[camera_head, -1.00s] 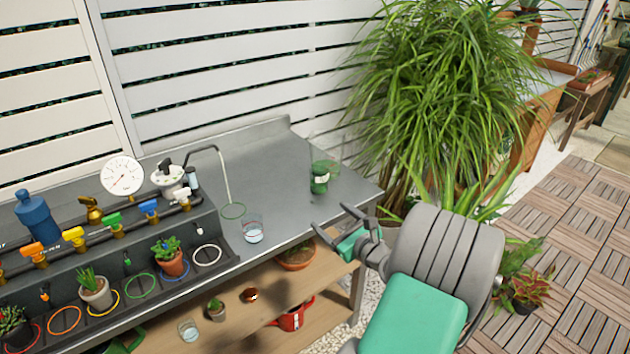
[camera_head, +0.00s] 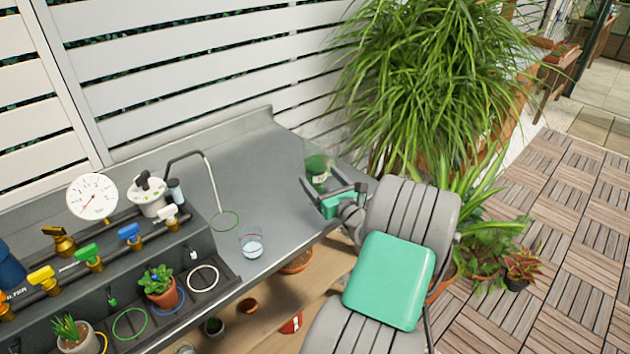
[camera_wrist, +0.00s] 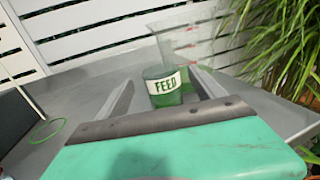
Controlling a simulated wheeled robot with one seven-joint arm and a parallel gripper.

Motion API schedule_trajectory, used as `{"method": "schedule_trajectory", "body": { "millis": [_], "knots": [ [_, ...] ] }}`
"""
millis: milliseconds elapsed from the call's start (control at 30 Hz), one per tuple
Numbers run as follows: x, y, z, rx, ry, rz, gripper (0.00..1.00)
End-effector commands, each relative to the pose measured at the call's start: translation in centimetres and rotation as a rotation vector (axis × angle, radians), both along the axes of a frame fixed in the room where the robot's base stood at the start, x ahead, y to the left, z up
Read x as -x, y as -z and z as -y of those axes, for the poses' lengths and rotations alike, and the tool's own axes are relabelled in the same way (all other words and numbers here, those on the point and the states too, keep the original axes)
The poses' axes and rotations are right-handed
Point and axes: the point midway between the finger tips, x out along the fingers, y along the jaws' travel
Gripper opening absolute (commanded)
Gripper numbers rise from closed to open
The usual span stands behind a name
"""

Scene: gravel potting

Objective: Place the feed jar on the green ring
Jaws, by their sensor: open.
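The feed jar (camera_head: 318,172) stands upright near the right end of the grey bench. In the wrist view the jar appears between the two fingers, with no clear contact. A thin green ring (camera_head: 224,230) lies flat and empty on the bench below a bent spout, left of the jar; it also shows in the wrist view (camera_wrist: 45,143). Another green ring (camera_head: 130,339) is in the tray at lower left.
A glass beaker (camera_head: 251,244) of pale liquid stands near the bench's front edge, between ring and jar. A valve manifold with a gauge (camera_head: 92,199) and potted plants fill the left. A slatted fence is behind; a large leafy plant (camera_head: 420,80) is right. The bench's back middle is clear.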

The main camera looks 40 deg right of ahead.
Motion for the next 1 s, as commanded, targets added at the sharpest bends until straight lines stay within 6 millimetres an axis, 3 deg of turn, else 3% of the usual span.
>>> {"method": "schedule_trajectory", "body": {
  "millis": [133,367,1000],
  "knots": [
    [-2.2,0.0,0.5,0.001,-0.001,0.000,0.78],
    [-2.3,0.0,0.8,0.001,0.005,0.000,0.78],
    [-2.3,0.0,0.8,0.001,0.005,0.000,0.26]
  ]
}}
